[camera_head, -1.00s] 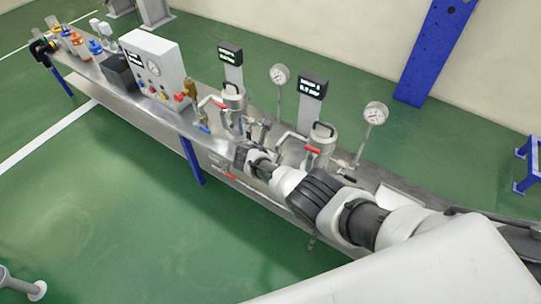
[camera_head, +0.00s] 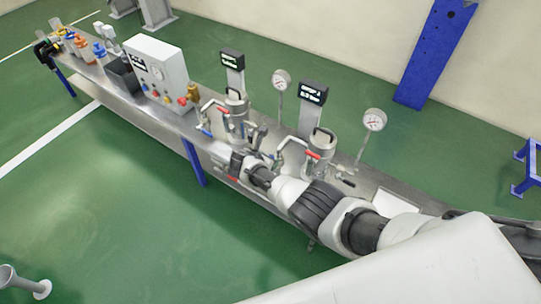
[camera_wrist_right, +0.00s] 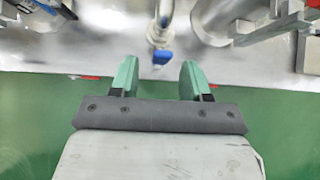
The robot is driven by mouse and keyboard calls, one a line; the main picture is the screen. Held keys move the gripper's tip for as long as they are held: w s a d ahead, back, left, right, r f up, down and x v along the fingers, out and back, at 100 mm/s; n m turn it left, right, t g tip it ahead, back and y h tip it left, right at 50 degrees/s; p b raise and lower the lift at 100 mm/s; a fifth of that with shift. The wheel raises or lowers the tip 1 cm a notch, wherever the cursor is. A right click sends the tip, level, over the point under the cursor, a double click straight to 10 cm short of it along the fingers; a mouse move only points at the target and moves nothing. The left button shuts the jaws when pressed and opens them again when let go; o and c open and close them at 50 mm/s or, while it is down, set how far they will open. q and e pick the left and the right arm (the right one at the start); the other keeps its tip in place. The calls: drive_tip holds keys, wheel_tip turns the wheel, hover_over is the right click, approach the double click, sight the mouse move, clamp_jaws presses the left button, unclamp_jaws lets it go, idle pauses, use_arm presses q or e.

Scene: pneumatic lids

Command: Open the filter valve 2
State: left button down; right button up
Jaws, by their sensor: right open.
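Two filter units stand on the long metal bench: a left canister (camera_head: 236,106) and a right canister (camera_head: 321,143), each with pipes and small handles. The display text is too small to tell which is filter 2. A blue valve handle (camera_wrist_right: 162,57) hangs from a pipe in the right wrist view, ahead of my right gripper (camera_wrist_right: 160,76). The green fingers are apart with nothing between them; the handle lies just beyond their tips, near the middle of the gap. In the head view my right arm reaches to the filters and hides part of the pipework. My left gripper is not seen.
A control box (camera_head: 153,68) and bottles (camera_head: 84,50) stand on the left part of the bench (camera_head: 160,118). Gauges (camera_head: 374,120) on thin stems and displays (camera_head: 232,60) rise behind the filters. Red handles (camera_head: 313,155) sit near the pipes. Green floor lies in front.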

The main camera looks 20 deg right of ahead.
use_arm(q)
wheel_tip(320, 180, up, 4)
drive_tip(key=p, duration=0.2)
drive_tip(key=shift+p, duration=0.4)
use_arm(e)
drive_tip(key=v, duration=0.7)
drive_tip(key=s+d+f+m+g+y, duration=0.3)
drive_tip(key=s+f+m+y, duration=0.35)
drive_tip(key=s+f, duration=1.35)
drive_tip(key=s+d+f+m, duration=0.2)
drive_tip(key=s+m, duration=0.3)
drive_tip(key=s, duration=0.5)
drive_tip(key=s+d+f+m+g, duration=0.1)
drive_tip(key=s+d+f+m, duration=0.2)
drive_tip(key=s+m, duration=0.3)
drive_tip(key=s+d+f+m, duration=0.2)
drive_tip(key=s+m, duration=0.3)
drive_tip(key=s, duration=0.9)
drive_tip(key=shift+d+f+m+y, duration=0.2)
drive_tip(key=shift+f+m+y, duration=0.15)
drive_tip(key=shift+f, duration=0.3)
